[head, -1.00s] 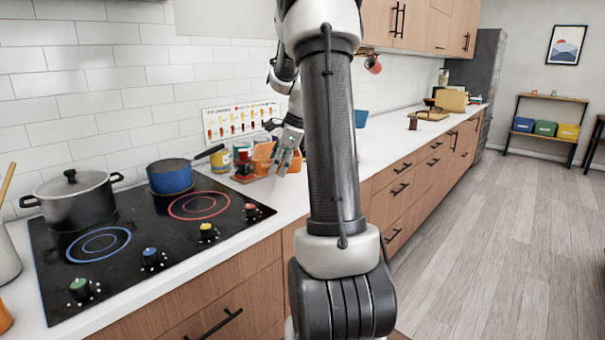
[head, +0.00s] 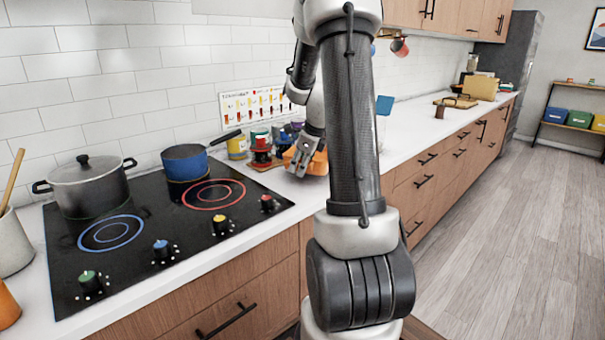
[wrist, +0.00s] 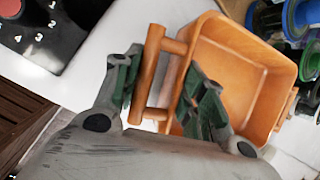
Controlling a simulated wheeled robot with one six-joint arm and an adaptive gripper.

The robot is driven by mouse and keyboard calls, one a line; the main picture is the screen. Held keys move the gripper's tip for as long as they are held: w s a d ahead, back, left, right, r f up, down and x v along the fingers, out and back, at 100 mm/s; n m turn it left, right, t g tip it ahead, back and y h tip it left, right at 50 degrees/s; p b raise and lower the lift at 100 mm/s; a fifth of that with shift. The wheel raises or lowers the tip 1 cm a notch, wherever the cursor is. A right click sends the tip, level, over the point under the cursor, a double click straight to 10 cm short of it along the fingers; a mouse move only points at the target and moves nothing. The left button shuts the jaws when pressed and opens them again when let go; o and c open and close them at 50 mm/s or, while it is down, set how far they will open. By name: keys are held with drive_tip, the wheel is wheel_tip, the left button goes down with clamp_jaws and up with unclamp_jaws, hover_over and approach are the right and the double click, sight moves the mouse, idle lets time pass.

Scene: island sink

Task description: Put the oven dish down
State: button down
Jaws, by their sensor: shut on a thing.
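The orange oven dish (head: 318,163) is at the white counter, to the right of the stove, partly hidden behind my arm. In the wrist view the empty dish (wrist: 250,75) is tilted in the picture, with its bar handle toward my gripper (wrist: 158,80). The fingers are on either side of the handle and shut on it. In the head view my gripper (head: 299,162) is low over the counter, at the left side of the dish. I cannot tell whether the dish's base touches the counter.
The black stove (head: 150,240) bears a large grey pot (head: 88,188) and a blue saucepan (head: 184,163). Several jars (head: 262,148) stand close behind and left of the dish. The counter (head: 400,140) has free room farther right.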

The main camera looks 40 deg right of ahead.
drive_tip(key=shift+f, duration=1.8)
drive_tip(key=c, duration=0.9)
unclamp_jaws()
drive_tip(key=shift+f, duration=0.1)
drive_tip(key=shift+o, duration=0.2)
